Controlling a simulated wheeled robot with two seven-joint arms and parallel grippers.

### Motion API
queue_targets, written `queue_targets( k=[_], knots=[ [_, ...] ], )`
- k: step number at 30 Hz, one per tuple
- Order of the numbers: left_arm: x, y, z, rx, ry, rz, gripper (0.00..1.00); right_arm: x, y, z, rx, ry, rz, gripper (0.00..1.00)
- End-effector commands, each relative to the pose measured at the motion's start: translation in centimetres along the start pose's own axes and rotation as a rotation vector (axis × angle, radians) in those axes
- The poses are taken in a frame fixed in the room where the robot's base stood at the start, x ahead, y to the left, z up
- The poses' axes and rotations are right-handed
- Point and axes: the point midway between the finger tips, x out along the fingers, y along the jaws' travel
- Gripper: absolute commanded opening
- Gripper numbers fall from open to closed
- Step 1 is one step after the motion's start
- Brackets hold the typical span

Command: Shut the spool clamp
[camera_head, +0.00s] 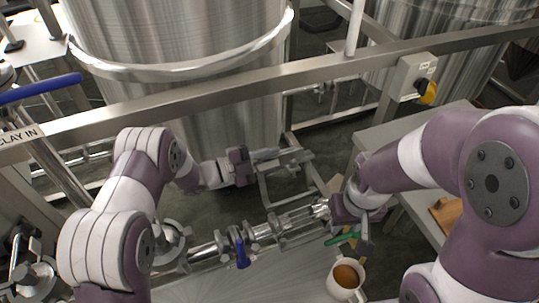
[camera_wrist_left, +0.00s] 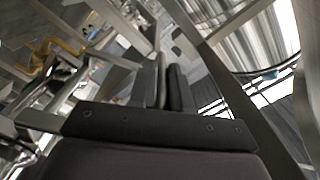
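A shiny horizontal pipe run with a spool section (camera_head: 297,218) crosses the lower middle of the head view. Clamp-like fittings sit along it, one near a blue handle (camera_head: 241,250). I cannot tell which is the spool clamp or whether it is open. My left gripper (camera_head: 292,158) is above and behind the pipe, apart from it. Its two dark fingers lie close together in the left wrist view (camera_wrist_left: 168,86), with nothing visible between them. My right gripper (camera_head: 350,222) is at the pipe's right end, by a green handle (camera_head: 343,238); its fingertips are partly hidden.
A steel tank (camera_head: 190,50) stands behind a long metal rail (camera_head: 240,83). A white mug (camera_head: 344,283) with brown contents is near the right gripper. A box with a yellow-black knob (camera_head: 427,92) is on the rail. A grey table (camera_head: 385,135) is at right.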

Motion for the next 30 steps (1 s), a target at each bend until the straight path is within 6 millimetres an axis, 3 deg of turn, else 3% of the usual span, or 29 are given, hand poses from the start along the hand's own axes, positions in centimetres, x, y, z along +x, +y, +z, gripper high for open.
queue_targets(
  k=[14,30],
  knots=[
    [0.0,-0.8,-1.0,0.081,0.001,-0.006,0.00,-0.2,0.0,0.0,0.000,0.000,0.000,0.38],
    [0.0,-1.5,-5.7,0.464,0.002,-0.012,0.00,0.1,0.0,0.0,0.000,0.000,0.000,0.38]
  ],
)
